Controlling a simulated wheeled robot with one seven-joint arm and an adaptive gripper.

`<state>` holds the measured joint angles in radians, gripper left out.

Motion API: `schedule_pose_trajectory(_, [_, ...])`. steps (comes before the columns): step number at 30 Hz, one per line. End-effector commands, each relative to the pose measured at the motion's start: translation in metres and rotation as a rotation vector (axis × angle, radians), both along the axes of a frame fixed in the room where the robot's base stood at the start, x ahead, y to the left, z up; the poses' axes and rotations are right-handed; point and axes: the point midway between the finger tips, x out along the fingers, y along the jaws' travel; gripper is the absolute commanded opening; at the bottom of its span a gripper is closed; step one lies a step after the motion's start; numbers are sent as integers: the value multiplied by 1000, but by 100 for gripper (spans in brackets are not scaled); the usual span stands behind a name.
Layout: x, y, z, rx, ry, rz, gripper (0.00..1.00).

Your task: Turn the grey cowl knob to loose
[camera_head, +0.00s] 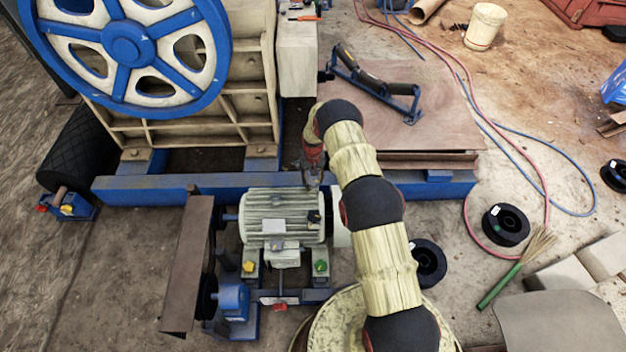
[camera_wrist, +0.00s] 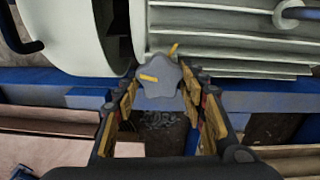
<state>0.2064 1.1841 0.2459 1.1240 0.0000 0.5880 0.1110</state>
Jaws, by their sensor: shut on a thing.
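The grey cowl knob (camera_wrist: 158,78) shows in the wrist view as a lobed grey star with a yellow pointer mark on it. It sits beside the seam between the motor's smooth end cowl (camera_wrist: 75,35) and its ribbed body (camera_wrist: 225,35). My gripper (camera_wrist: 160,92) has its yellow-padded fingers on either side of the knob and is shut on it. A second yellow mark stands just behind the knob. In the head view my gripper (camera_head: 312,180) reaches down at the far right end of the pale motor (camera_head: 283,215); the knob is hidden there.
A blue frame beam (camera_head: 150,188) runs behind the motor. A brown belt guard (camera_head: 188,262) stands at its left. Yellow (camera_head: 248,266) and green (camera_head: 320,266) knobs sit at the motor's front feet. Black spools (camera_head: 505,224) and hoses lie on the floor at right.

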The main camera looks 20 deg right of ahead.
Motion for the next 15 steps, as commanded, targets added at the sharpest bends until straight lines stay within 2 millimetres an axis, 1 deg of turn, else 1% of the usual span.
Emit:
schedule_pose_trajectory(5, [1, -1, 0, -1, -3, -1, 16])
schedule_pose_trajectory(6, [1, -1, 1, -1, -3, -1, 43])
schedule_pose_trajectory(15, [1, 0, 0, 0, -1, -1, 60])
